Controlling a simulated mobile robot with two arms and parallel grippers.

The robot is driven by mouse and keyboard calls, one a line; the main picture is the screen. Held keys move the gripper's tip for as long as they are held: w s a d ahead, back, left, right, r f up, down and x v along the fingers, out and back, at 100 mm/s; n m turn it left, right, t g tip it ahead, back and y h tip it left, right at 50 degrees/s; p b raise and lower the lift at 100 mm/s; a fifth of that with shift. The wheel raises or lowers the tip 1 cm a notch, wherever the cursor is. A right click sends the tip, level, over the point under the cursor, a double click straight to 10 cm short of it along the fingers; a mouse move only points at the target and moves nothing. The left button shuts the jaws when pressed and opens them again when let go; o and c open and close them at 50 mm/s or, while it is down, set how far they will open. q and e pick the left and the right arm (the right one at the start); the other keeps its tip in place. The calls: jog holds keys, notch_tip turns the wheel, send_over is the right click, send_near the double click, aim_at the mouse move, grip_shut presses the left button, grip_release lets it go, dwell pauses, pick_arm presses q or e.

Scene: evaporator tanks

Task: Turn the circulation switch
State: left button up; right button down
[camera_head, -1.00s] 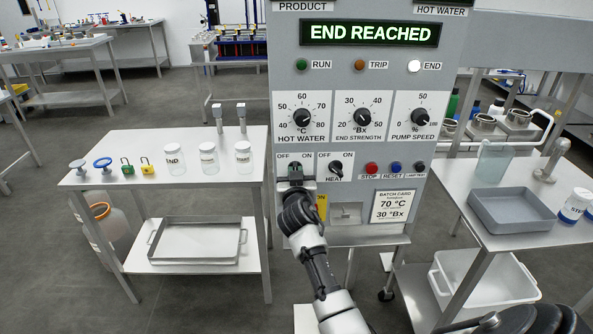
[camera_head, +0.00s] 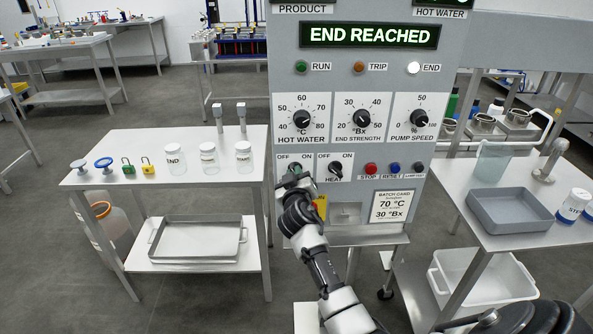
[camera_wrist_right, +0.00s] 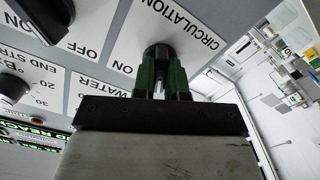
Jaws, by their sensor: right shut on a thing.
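The circulation switch (camera_wrist_right: 157,53) is a black knob on a white OFF/ON plate on the grey panel, its label read in the right wrist view. My right gripper (camera_wrist_right: 161,75) is shut on this knob, its green fingers on either side of it. In the head view my right gripper (camera_head: 296,181) covers most of the switch at the panel's lower left, just left of the HEAT switch (camera_head: 335,168). The exact angle of the circulation knob is hidden by the fingers. My left gripper is not in view.
The panel's lit display (camera_head: 369,36) reads END REACHED and its END lamp (camera_head: 414,66) glows white. STOP (camera_head: 371,169) and RESET (camera_head: 396,169) buttons sit to the right. A bench (camera_head: 120,180) with jars stands left, and a table with a grey tray (camera_head: 510,213) stands right.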

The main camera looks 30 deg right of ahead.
jog(key=shift+f, duration=0.1)
jog(key=shift+n, duration=1.1)
jog(key=shift+n+p, duration=0.5)
jog(key=shift+n, duration=0.2)
jog(key=c, duration=1.1)
grip_release()
